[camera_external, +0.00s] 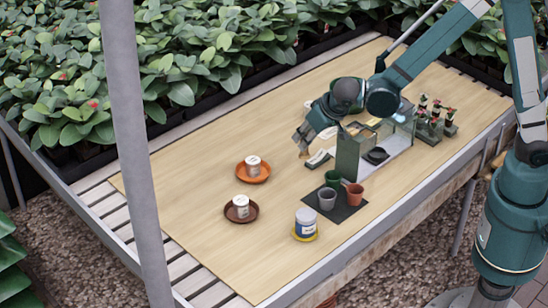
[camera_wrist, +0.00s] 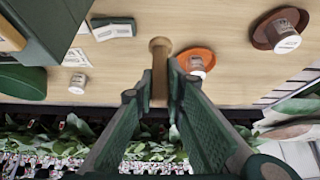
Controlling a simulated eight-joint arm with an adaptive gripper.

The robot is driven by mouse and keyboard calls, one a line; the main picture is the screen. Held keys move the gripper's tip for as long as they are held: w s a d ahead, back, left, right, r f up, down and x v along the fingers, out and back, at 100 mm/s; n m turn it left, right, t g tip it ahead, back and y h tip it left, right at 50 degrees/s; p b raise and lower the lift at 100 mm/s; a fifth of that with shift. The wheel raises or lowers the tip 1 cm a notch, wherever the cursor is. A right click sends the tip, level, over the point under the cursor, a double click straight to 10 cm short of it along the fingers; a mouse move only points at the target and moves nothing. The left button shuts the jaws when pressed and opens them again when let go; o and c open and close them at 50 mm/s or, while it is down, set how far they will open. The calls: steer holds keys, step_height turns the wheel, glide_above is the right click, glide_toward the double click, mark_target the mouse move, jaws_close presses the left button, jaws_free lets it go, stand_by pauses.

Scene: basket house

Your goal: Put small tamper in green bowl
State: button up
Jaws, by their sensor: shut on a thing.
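My gripper (camera_external: 305,138) is low over the middle of the table, to the left of the green-framed glass box. In the wrist view, my gripper (camera_wrist: 160,88) is shut on the small wooden tamper (camera_wrist: 159,60). The tamper is light brown with a round knob end that sticks out past the fingertips. A green rounded thing (camera_wrist: 22,82), cut off at the left edge of the wrist view, looks like the green bowl. My arm seems to hide that spot in the external view.
The green-framed box (camera_external: 350,155) stands right of my gripper, with white cards (camera_external: 318,160) beside it. An orange saucer (camera_external: 264,178) and a brown saucer (camera_external: 229,215) hold small jars at left. The table's left front is clear.

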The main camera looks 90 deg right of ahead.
steer(key=s+d+r, duration=0.2)
steer(key=s+d, duration=0.4)
steer(key=d, duration=0.8)
steer(key=s+d+r, duration=0.3)
steer(key=s+d, duration=0.3)
steer(key=d, duration=0.9)
steer(key=s+d+r+p, duration=0.1)
steer(key=s+d+r, duration=0.2)
steer(key=d, duration=1.1)
steer(key=s, duration=0.3)
steer(key=shift+s+d, duration=0.3)
steer(key=shift+d, duration=0.1)
steer(key=shift+f, duration=0.15)
step_height(320, 180, down, 11)
steer(key=b, duration=0.6)
steer(key=o, duration=0.9)
steer(key=shift+o, duration=0.2)
steer(key=shift+r, duration=0.25)
step_height(320, 180, up, 7)
steer(key=p, duration=0.3)
steer(key=shift+p, duration=0.4)
